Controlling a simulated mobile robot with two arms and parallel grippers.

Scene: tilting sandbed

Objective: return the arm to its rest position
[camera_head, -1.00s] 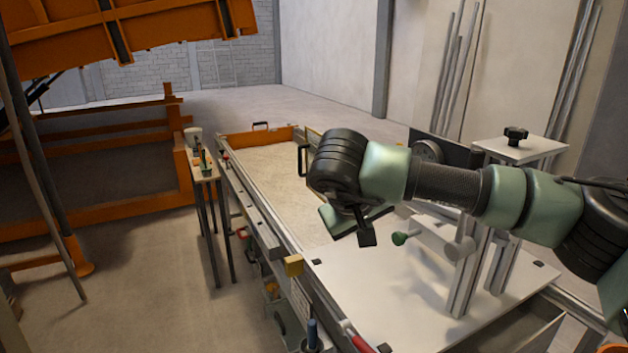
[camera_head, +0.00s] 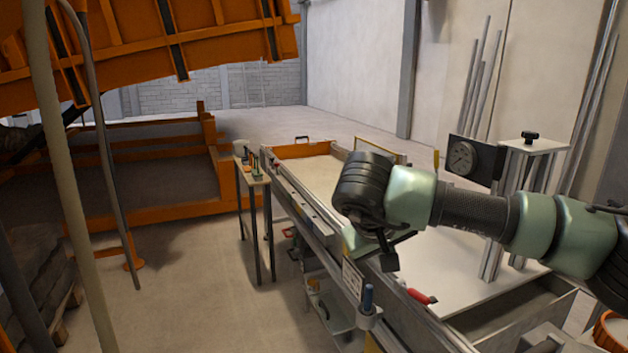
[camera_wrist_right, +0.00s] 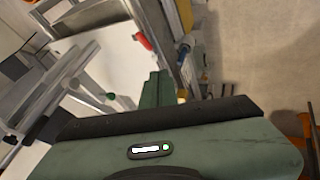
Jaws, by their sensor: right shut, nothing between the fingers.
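My right arm (camera_head: 470,212) comes in from the right, grey-green and black, bent at a black joint. Its right gripper (camera_head: 378,248) hangs at the end, small and partly hidden by the wrist, in front of the sandbed's near side. In the right wrist view the two green fingers (camera_wrist_right: 157,88) lie close together, shut with nothing between them. My left gripper is in neither view.
The long sandbed (camera_head: 318,172) with an orange end frame runs away behind the arm. A white table plate (camera_head: 455,268) bears a red-handled tool (camera_head: 422,296). A dial gauge (camera_head: 462,157) stands behind the arm. A narrow side stand (camera_head: 254,178) and open floor are left.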

